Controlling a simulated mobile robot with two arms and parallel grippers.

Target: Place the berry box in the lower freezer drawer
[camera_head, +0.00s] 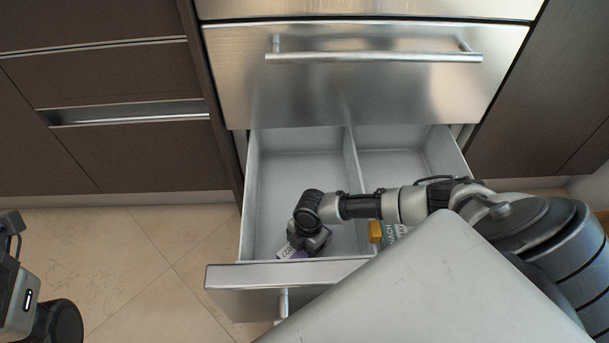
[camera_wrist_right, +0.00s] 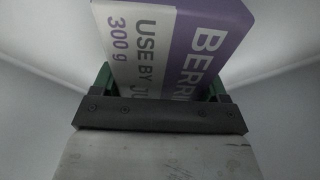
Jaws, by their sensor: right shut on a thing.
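The berry box (camera_head: 287,251), white and purple, shows only in small part in the head view, under my right gripper (camera_head: 303,246). It is inside the left compartment of the open lower freezer drawer (camera_head: 267,190), near the front wall. In the right wrist view, the berry box (camera_wrist_right: 165,45) with "BERRI" and "300 g" print sits between the fingers of my right gripper (camera_wrist_right: 160,88), which is shut on it. Whether the box touches the drawer floor cannot be told. My left arm shows at the lower left, but its gripper is not in view.
A divider (camera_head: 352,165) splits the drawer. In the right compartment a green package (camera_head: 391,234) and a yellow item (camera_head: 375,232) are partly hidden by my arm. The closed upper drawer (camera_head: 360,85) with its bar handle is above. The left compartment's back is clear.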

